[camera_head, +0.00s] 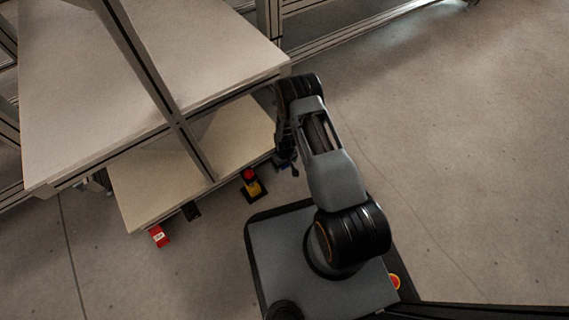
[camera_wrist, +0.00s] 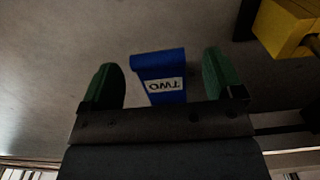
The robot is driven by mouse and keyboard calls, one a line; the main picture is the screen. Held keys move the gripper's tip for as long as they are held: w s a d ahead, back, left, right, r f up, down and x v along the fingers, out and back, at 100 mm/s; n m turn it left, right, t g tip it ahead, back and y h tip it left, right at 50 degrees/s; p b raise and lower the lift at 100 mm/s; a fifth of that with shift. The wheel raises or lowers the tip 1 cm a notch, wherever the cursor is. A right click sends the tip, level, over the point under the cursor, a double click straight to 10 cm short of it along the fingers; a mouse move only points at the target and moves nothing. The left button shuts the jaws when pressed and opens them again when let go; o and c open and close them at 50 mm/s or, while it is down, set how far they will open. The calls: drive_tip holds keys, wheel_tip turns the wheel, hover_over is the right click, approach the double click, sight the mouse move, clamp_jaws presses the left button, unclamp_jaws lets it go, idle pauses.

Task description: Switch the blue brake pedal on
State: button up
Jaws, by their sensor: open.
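The blue brake pedal (camera_wrist: 160,70) is in the middle of the wrist view, with a white label reading "TWO" upside down. My gripper (camera_wrist: 160,62) is open, its two green fingers on either side of the pedal with a visible gap on each side. I cannot tell whether any part of the gripper touches it. In the head view a small blue part of the pedal (camera_head: 282,163) shows by the lower shelf's right corner. My arm's end hides most of it there.
A yellow box with a red button (camera_head: 250,180) sits left of my gripper; its yellow body (camera_wrist: 285,28) shows at the wrist view's upper right. A red pedal (camera_head: 158,236) is farther left. The shelf unit (camera_head: 130,190) stands close by. Open floor (camera_head: 460,150) lies right.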

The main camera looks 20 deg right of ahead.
drive_tip(key=shift+c, duration=0.3)
drive_tip(key=c, duration=1.1)
